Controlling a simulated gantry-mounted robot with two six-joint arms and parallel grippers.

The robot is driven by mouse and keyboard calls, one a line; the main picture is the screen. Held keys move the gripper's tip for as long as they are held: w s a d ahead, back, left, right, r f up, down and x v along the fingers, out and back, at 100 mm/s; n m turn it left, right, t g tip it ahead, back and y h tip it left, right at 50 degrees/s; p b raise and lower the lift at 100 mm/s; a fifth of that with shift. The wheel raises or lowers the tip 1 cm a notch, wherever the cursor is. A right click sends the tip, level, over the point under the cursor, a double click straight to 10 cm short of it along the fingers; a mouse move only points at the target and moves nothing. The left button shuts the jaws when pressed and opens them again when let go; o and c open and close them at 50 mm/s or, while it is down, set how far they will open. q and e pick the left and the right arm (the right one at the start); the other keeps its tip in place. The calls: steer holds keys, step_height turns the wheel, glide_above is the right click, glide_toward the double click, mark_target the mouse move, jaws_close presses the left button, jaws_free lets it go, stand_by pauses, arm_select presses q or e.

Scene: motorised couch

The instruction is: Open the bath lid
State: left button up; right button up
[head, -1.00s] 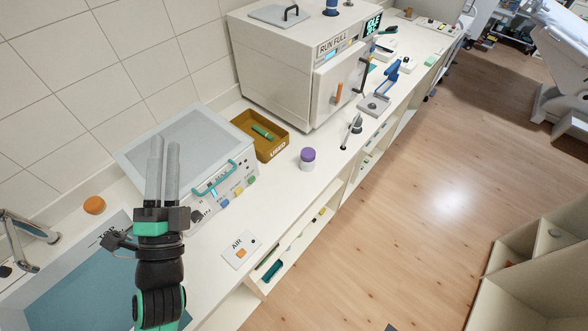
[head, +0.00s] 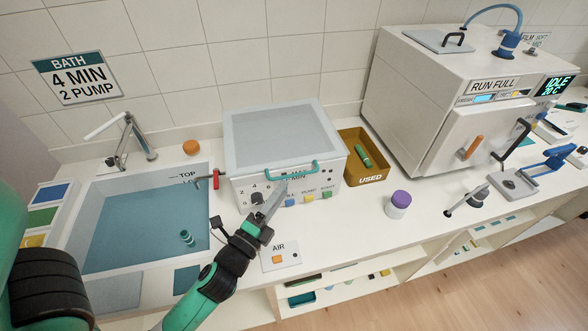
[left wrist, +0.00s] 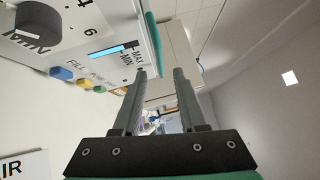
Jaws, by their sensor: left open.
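The bath is a white box (head: 245,197) with a knob, coloured buttons and a small display on its front. Its grey lid (head: 280,138) lies shut on top. A teal bar handle (head: 262,174) runs along the lid's front edge. My left gripper (head: 279,187) is open and empty in front of the bath, its fingertips just below the handle in the head view. My right gripper is out of view.
A sink (head: 140,225) with a tap (head: 130,140) and a red-handled lever (head: 215,180) lie left of the bath. A USED tray (head: 366,178), a purple-capped jar (head: 399,203) and a large white machine (head: 440,105) stand to the right. An AIR panel (head: 281,256) lies in front.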

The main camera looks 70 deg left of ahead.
mark_target(294, 174)
arm_select(q)
steer(key=p+x, duration=0.1)
steer(key=x, duration=0.6)
steer(key=shift+s+d, duration=0.1)
jaws_close()
steer(key=shift+r, duration=0.1)
stand_by(1.0)
